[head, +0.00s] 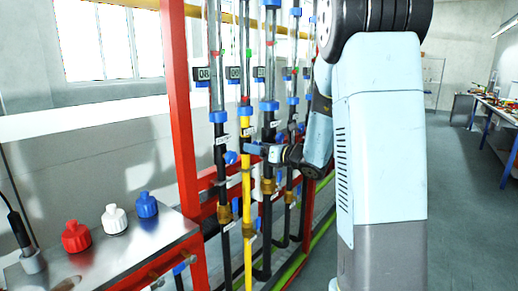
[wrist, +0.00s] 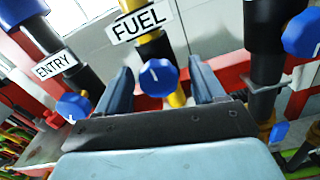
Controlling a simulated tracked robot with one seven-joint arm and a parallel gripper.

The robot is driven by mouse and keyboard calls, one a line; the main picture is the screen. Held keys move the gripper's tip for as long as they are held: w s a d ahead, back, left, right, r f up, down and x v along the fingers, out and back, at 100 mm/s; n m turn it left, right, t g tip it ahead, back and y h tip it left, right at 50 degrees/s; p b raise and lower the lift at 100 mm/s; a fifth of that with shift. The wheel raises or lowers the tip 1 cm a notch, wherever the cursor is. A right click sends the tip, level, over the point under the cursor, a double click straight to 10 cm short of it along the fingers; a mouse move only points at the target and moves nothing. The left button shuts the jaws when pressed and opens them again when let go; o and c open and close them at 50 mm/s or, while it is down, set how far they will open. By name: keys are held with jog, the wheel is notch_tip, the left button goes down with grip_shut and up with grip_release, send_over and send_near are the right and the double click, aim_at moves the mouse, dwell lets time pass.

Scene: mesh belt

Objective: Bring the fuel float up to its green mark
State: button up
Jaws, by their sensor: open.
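The yellow fuel pipe (head: 246,200) runs up to a clear tube (head: 246,45) with a small green mark (head: 248,53) on it. My gripper (wrist: 161,68) is open, with one finger on each side of this knob and gaps visible between. In the head view my gripper (head: 260,150) is at the fuel pipe and seems to hide its knob.
The ENTRY pipe's blue knob (wrist: 73,106) is close left of my fingers. A black pipe (wrist: 265,75) with another blue knob (wrist: 302,34) is close right.

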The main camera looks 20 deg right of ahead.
jog(key=shift+w+a, duration=0.15)
jog(key=shift+c, duration=0.5)
jog(key=c, duration=0.9)
jog(key=shift+d, duration=0.2)
jog(key=shift+c, duration=0.4)
